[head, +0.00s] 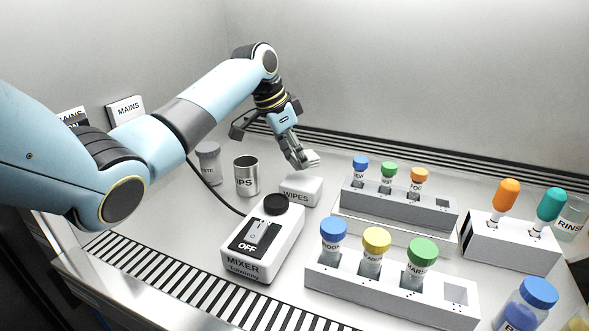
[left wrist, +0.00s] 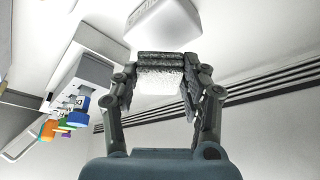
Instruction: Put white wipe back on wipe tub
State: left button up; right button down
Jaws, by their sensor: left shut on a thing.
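My left gripper (head: 303,161) hangs just above the white tub marked WIPES (head: 300,190), its fingers pointing down. It is shut on the white wipe, which shows as a pale textured piece (left wrist: 160,80) between the fingers in the left wrist view. In the head view the fingers hide most of the wipe. The tub also shows in the left wrist view (left wrist: 165,22), just beyond the fingertips. I cannot tell whether the wipe touches the tub. My right gripper is not in view.
The mixer (head: 262,243), reading OFF, stands in front of the tub. A metal tips can (head: 246,176) and a grey-lidded waste jar (head: 208,165) are to the left. Grey racks with capped vials (head: 400,205) (head: 390,292) stand to the right. The back wall is behind.

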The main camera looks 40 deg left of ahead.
aim_at(292, 165)
pick_arm(q)
jog(key=shift+s+a+f, duration=0.15)
jog(key=shift+f, duration=2)
jog(key=o, duration=1.2)
jog(key=shift+f, duration=0.1)
jog(key=p+v, duration=0.1)
jog(key=v, duration=1.1)
